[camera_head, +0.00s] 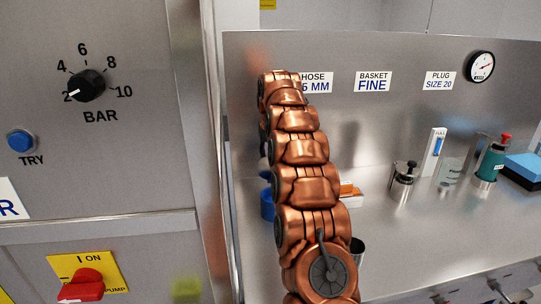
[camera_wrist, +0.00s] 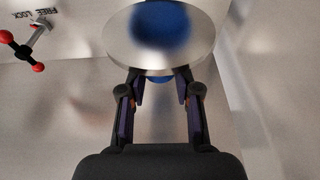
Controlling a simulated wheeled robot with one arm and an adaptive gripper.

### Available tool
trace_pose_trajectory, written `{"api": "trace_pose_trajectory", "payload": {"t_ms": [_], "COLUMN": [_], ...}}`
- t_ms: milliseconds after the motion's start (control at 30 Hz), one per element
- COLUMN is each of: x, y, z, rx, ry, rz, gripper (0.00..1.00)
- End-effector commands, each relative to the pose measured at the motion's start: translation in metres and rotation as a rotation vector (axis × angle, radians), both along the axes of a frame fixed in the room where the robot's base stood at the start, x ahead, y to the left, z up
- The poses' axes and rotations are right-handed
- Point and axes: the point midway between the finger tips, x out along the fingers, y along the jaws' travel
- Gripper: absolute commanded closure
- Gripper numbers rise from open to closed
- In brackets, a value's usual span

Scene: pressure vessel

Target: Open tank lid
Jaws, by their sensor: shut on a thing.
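In the wrist view a round grey metal disc, which looks like the tank lid (camera_wrist: 116,45), sits at the fingertips of my gripper (camera_wrist: 160,82). A blurred blue patch shows on the disc's face, and a bit of blue shows just below its rim between the fingers. The two dark fingers are closed in on this blue part, which looks like the lid's knob. I cannot tell whether the lid is seated or lifted. In the head view my copper arm fills the middle, and the gripper and lid are not visible there.
A handle with red ball ends (camera_wrist: 27,50) stands at upper left in the wrist view, beside an inverted FREE LOCK label. The head view shows a BAR dial (camera_head: 86,86), a red pump switch (camera_head: 82,286), a steel canister (camera_head: 402,180), a green-bodied canister (camera_head: 490,163) and a gauge (camera_head: 480,66).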

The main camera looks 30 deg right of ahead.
Motion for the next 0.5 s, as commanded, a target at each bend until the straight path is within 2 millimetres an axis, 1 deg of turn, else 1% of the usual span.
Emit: {"api": "trace_pose_trajectory", "payload": {"t_ms": [167,500], "x": [0.0039,0.0043], "y": [-0.0024,-0.0025], "z": [-0.0012,-0.0024], "rx": [-0.002,-0.001], "ry": [-0.003,-0.002], "rz": [-0.001,-0.001], "gripper": [1.0,1.0]}}
